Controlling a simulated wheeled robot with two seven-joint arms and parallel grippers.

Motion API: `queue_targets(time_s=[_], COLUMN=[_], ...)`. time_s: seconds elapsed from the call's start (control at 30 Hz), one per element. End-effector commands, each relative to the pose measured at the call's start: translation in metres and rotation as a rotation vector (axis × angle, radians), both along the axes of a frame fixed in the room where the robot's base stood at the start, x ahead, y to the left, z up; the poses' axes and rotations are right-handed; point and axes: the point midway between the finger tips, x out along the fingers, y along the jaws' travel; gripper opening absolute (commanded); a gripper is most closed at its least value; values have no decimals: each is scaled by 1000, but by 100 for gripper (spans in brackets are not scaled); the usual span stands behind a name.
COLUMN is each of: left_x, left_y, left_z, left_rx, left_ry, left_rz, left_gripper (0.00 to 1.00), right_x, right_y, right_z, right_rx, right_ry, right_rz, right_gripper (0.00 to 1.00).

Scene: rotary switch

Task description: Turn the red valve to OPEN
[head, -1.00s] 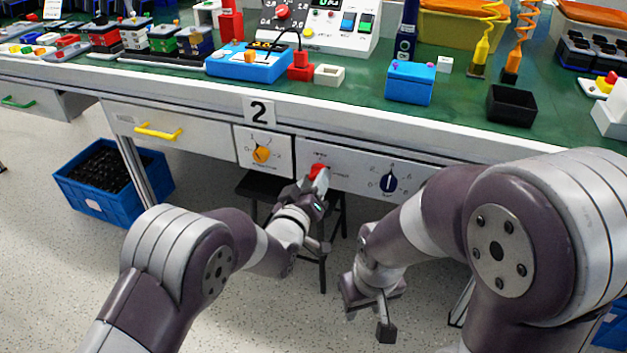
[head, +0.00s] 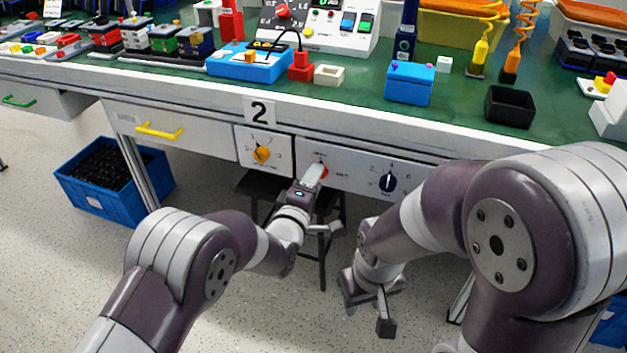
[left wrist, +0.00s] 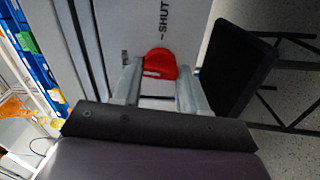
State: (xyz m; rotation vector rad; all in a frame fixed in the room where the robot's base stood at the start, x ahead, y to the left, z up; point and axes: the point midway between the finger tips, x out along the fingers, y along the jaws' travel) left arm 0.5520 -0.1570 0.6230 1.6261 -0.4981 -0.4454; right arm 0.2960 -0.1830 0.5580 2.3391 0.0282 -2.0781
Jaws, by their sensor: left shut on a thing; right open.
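My right gripper (head: 384,310) is open and empty below the panel at the right.
A dark stool (head: 258,186) stands under the bench. The green benchtop (head: 450,115) above holds several devices.

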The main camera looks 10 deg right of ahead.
Motion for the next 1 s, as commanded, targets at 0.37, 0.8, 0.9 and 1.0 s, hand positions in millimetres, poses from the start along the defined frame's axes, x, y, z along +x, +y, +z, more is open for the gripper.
queue_targets(time_s=[0.37, 0.8, 0.9, 1.0], left_x=[-1, -1, -1, 0], left_y=[0, 0, 0, 0], left_z=[-2, -2, -2, -2], left_rx=[-93, -102, -102, -102], left_ry=[68, 75, 75, 74], left_rz=[0, 0, 0, 0], left_gripper=[12, 12, 62, 68], right_x=[0, 0, 0, 0], right_y=[0, 0, 0, 0], right_z=[1, 1, 1, 1], right_rx=[0, 0, 0, 0], right_ry=[0, 0, 0, 0], right_rz=[0, 0, 0, 0], right_gripper=[43, 43, 43, 43])
